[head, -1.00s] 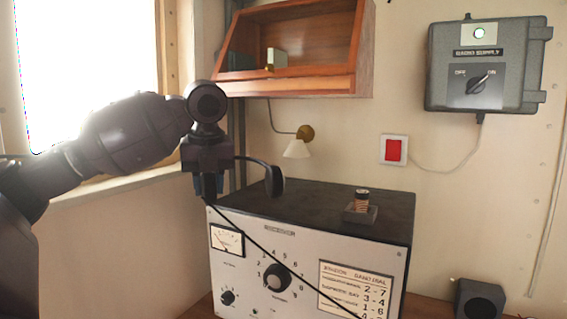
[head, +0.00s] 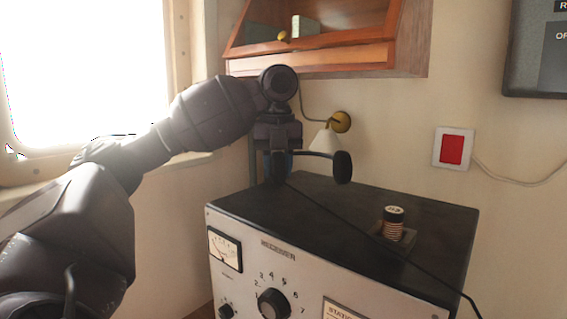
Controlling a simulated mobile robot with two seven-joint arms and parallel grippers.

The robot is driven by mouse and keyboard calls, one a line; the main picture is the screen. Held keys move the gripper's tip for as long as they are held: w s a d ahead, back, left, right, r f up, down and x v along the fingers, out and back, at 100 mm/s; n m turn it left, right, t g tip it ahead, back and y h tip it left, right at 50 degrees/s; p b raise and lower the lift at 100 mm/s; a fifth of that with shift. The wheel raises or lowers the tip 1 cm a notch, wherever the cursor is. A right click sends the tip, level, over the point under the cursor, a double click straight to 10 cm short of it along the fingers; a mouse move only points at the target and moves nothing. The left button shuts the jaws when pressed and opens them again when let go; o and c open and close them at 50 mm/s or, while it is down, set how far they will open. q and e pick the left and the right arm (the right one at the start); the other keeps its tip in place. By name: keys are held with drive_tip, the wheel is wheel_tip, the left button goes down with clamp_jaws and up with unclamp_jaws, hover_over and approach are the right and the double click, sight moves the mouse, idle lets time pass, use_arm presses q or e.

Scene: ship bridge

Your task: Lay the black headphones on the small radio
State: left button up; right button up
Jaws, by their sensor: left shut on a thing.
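My left gripper (head: 278,165) is shut on the black headphones (head: 343,167). It holds them above the back left part of the radio's top. The headband sticks out to the right of the jaws, with one round ear cup hanging at its end. The other ear cup is mostly hidden by the gripper. A thin black cable runs from the headphones down to the right, across the radio. The only radio set in view is a box marked RECEIVER (head: 330,205), with a black top and pale front. My right gripper is not in view.
A coil on a small dark base (head: 394,222) stands on the right part of the radio's top. A wooden shelf (head: 330,60) hangs above my gripper. A wall lamp (head: 325,138) is close behind it. A red switch (head: 452,149) is on the wall.

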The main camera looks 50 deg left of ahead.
use_arm(q)
drive_tip(key=shift+f, duration=2.6)
drive_tip(key=shift+f, duration=0.5)
drive_tip(key=o, duration=0.9)
drive_tip(key=shift+r, duration=5.4)
